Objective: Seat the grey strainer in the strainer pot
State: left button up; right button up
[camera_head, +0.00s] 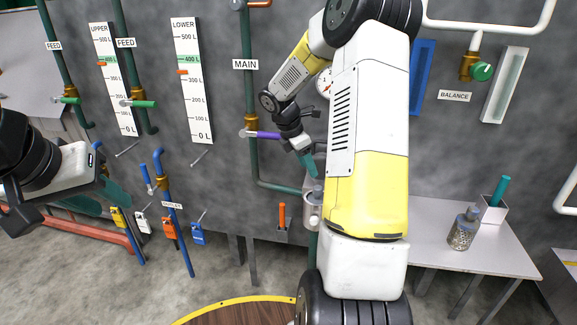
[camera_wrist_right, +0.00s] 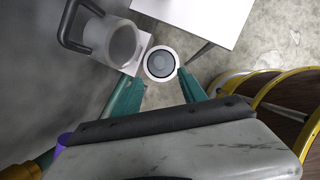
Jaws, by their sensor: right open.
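My right gripper (camera_head: 306,163) points down in front of the wall, open and empty, its teal fingers spread in the right wrist view (camera_wrist_right: 158,94). Below it in the head view is a grey cylindrical vessel (camera_head: 312,195), apparently the strainer pot, partly hidden by my right arm. The right wrist view shows a pale open cylinder (camera_wrist_right: 124,42) with a dark bent handle or pipe. Beside it, beyond the fingertips, is a white ring with a dark grey round centre (camera_wrist_right: 160,64). I cannot tell which of these is the grey strainer. My left gripper (camera_head: 112,192) is far left, away from them.
A purple-handled valve (camera_head: 264,135) is close left of my right gripper. An orange-handled tool (camera_head: 282,212) stands in a wall holder. A shelf (camera_head: 420,232) at right bears a jar (camera_head: 463,230) and a teal-handled item (camera_head: 498,190). A yellow-rimmed wooden platform (camera_head: 245,315) lies below.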

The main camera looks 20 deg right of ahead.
jog(key=s+a+r+m+t+y, duration=0.2)
jog(key=s+a+r+m, duration=0.3)
jog(key=s, duration=0.3)
jog(key=s+a+r+m+t+y, duration=0.2)
jog(key=s+a+r+m, duration=0.4)
jog(key=s+m, duration=0.1)
jog(key=s+a+r+m+t+y, duration=0.1)
jog(key=s+a+r+m, duration=0.4)
jog(key=s, duration=0.5)
jog(key=shift+a+r+m+t+y, duration=0.35)
jog(key=shift+a+m+y, duration=0.25)
jog(key=shift+y, duration=0.2)
jog(key=shift+s+d, duration=0.1)
